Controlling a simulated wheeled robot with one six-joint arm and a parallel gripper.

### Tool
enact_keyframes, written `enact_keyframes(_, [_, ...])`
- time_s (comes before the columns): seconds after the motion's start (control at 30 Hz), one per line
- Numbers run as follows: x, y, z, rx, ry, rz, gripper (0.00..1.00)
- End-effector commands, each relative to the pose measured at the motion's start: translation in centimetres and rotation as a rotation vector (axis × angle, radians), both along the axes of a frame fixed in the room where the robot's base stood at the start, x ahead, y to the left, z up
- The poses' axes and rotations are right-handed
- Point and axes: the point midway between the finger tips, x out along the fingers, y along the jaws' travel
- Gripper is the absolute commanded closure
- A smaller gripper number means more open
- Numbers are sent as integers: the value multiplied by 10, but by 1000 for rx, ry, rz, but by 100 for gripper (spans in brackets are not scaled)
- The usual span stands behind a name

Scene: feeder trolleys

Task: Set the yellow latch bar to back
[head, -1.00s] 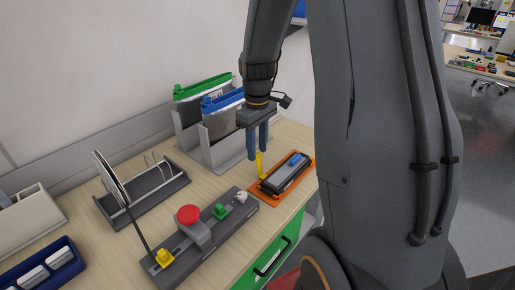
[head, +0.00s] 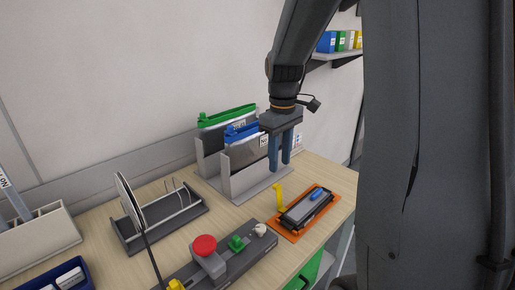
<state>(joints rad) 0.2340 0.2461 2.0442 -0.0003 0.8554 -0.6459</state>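The yellow latch bar (head: 279,198) stands up, slightly tilted, at the left edge of an orange base plate (head: 288,233). A dark grey device with a blue piece (head: 316,195) lies on that plate, beside the bar. My gripper (head: 280,166) points down above and behind the bar in the head view, with its fingertips apart from it. A narrow gap shows between the two fingers, and nothing is seen between them. The lower end of the bar is small and hard to make out.
Grey bins with green and blue tops (head: 242,130) stand just behind my gripper. A grey control panel with a red button (head: 204,245) lies in front left of the plate. A dark wire rack (head: 160,215) stands further left. Bare wooden tabletop surrounds the plate's back.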

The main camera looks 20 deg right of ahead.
Motion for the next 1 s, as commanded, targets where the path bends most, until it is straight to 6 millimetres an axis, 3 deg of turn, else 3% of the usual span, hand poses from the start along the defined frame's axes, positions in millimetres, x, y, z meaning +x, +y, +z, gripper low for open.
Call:
enact_keyframes(0.2, [0,0,0,0,0,0,66])
enact_keyframes(0.33, [-18,23,-11,-2,-15,-56,66])
enact_keyframes(0.6, [-94,91,-50,7,-84,-289,66])
enact_keyframes(0.73, [-123,108,-62,18,-109,-374,66])
enact_keyframes(0.93, [-134,114,-67,24,-119,-414,99])
enact_keyframes(1.0, [-134,113,-67,24,-119,-414,100])
